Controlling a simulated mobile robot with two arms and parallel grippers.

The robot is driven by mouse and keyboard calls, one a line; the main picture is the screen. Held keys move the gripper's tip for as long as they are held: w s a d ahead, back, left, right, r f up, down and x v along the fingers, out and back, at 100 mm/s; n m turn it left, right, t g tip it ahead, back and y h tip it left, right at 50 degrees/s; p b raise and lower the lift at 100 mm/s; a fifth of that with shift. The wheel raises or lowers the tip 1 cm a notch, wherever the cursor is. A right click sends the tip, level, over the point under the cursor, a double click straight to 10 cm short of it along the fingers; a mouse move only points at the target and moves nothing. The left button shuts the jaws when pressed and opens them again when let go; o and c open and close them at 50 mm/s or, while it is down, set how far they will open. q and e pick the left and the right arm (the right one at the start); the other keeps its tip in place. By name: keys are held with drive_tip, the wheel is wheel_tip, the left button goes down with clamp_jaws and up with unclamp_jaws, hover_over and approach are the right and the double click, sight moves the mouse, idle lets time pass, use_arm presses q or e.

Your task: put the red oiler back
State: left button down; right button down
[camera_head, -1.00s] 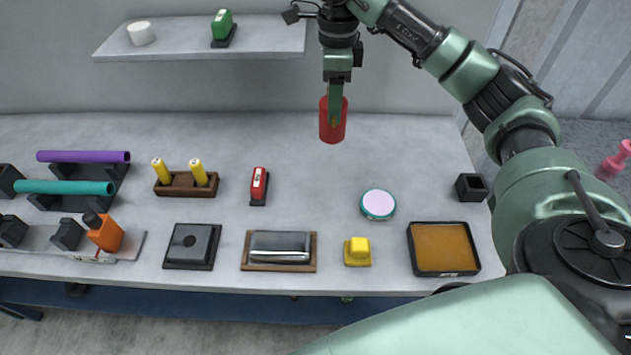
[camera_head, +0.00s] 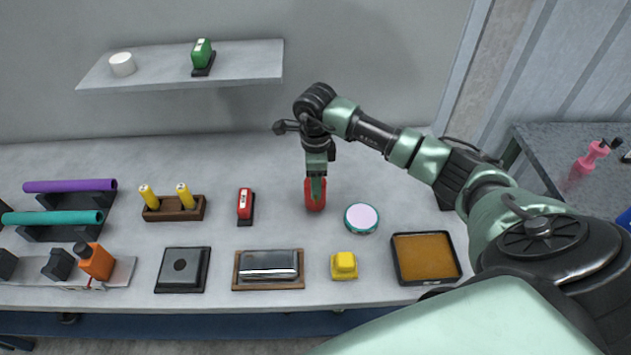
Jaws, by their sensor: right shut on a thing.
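The red oiler (camera_head: 315,201) shows as a small red cylinder over the middle of the bench (camera_head: 215,230). My right gripper (camera_head: 316,188) points down and is shut on it, hiding part of its front and top. The oiler looks upright. It is low over the bench, behind and left of the round white-topped tin; I cannot tell whether its base touches the bench top. My left gripper is not in view.
A teal-rimmed round tin (camera_head: 361,217), yellow block (camera_head: 344,265), orange-filled tray (camera_head: 425,257) and red-and-white item (camera_head: 245,205) stand nearby. A black holder (camera_head: 446,196) is partly behind my right arm. A pink bottle (camera_head: 590,157) stands on a side table.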

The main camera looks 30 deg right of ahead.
drive_tip(key=shift+f, duration=0.75)
drive_tip(key=shift+f, duration=0.25)
drive_tip(key=c, duration=0.6)
unclamp_jaws()
drive_tip(key=shift+r, duration=0.1)
